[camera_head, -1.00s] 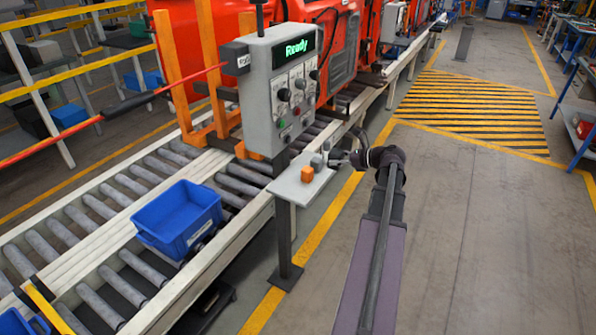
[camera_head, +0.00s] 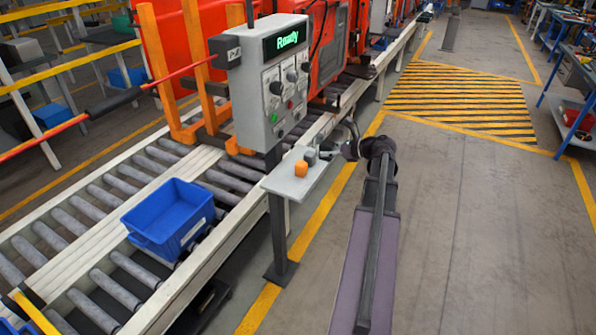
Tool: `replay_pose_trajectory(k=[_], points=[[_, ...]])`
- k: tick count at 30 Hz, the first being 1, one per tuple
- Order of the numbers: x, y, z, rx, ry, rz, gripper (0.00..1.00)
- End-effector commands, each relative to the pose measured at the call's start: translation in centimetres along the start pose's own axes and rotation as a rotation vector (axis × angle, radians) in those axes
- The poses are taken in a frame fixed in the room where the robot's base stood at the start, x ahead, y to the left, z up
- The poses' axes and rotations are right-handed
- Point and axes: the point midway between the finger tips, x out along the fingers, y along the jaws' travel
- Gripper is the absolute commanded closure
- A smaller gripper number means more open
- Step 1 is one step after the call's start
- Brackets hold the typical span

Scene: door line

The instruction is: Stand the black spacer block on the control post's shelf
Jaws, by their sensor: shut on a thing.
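The control post has a grey panel box (camera_head: 272,88) with a lit "Ready" display, knobs and buttons. Its small pale shelf (camera_head: 290,184) sticks out below the box. A small dark grey block (camera_head: 310,157), which looks like the spacer block, shows just behind the cube, at the tips of my gripper (camera_head: 322,154). My gripper reaches in from the right over the shelf's far end and is shut on this block. I cannot tell whether the block touches the shelf. The fingers are small and partly hidden.
A blue bin (camera_head: 168,222) sits on the roller conveyor (camera_head: 75,227) left of the post. An orange frame (camera_head: 196,70) and red machine stand behind the panel. A red-and-black bar (camera_head: 115,101) points at the panel from the left. The floor (camera_head: 465,240) on the right is clear.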

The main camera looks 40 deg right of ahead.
Motion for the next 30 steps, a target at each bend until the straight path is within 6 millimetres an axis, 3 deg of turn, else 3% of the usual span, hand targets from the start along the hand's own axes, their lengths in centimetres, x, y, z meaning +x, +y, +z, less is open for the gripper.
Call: replay_pose_trajectory(k=[18, 24, 30], points=[[14.4, -2.1, -4.3, 0.001, 0.000, -0.006, 0.87], [17.1, -2.1, -4.7, 0.002, -0.002, -0.008, 0.87], [17.6, -2.1, -4.6, 0.002, -0.002, -0.010, 0.87]])
